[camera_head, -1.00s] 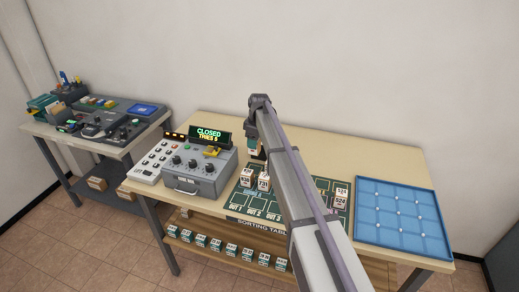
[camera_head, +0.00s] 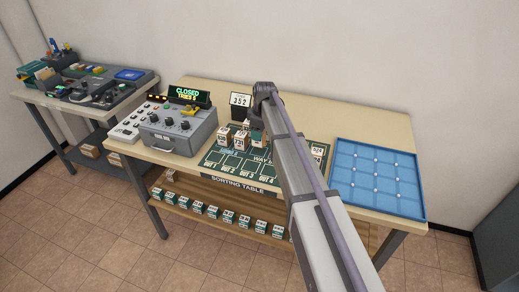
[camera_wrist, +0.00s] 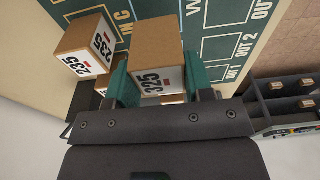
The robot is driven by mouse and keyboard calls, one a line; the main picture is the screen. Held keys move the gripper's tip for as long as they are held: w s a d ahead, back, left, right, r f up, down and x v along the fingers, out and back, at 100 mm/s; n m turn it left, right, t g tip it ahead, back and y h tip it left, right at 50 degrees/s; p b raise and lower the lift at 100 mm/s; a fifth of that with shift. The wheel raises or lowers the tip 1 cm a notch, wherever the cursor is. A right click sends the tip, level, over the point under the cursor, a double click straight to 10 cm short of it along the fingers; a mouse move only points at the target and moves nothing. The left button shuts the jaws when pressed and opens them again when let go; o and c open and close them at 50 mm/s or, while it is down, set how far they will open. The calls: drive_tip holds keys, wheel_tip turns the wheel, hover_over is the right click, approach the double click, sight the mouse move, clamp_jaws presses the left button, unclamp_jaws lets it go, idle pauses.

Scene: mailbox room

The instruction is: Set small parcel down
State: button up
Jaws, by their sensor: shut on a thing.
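My gripper (camera_wrist: 158,78) is shut on a small brown parcel (camera_wrist: 156,45) with a white label reading 325 in the wrist view. The parcel sits between the two green fingers, over the dark green sorting mat (camera_wrist: 226,47). Whether its underside touches the mat cannot be told. A second brown parcel (camera_wrist: 84,45), labelled 235, is just left of the fingers. In the head view my gripper (camera_head: 257,137) is low over the back of the mat (camera_head: 222,159), partly hidden by my arm. Two parcels (camera_head: 232,137) stand left of it on the mat.
A blue compartment tray (camera_head: 378,178) lies at the table's right end. A grey console (camera_head: 178,130) stands at the left, its screen reading CLOSED. A sign (camera_head: 240,104) reading 352 stands behind the mat. Several small boxes line the lower shelf.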

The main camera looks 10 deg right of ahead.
drive_tip(key=shift+f+b, duration=1.95)
drive_tip(key=o, duration=1)
drive_tip(key=shift+r, duration=0.1)
drive_tip(key=shift+c, duration=0.2)
drive_tip(key=r+p, duration=0.4)
drive_tip(key=d+r+p, duration=0.1)
drive_tip(key=r+p, duration=0.7)
drive_tip(key=shift+s+d+r+p, duration=0.2)
drive_tip(key=shift+s+r+p, duration=0.1)
drive_tip(key=shift+s+p, duration=0.1)
drive_tip(key=s+a+m+h, duration=0.1)
drive_tip(key=s+m, duration=1)
drive_tip(key=s, duration=2.1)
drive_tip(key=shift+a+f+m+g, duration=0.15)
drive_tip(key=shift+f+m+g, duration=0.1)
drive_tip(key=shift+m+g, duration=0.15)
drive_tip(key=shift+s, duration=0.1)
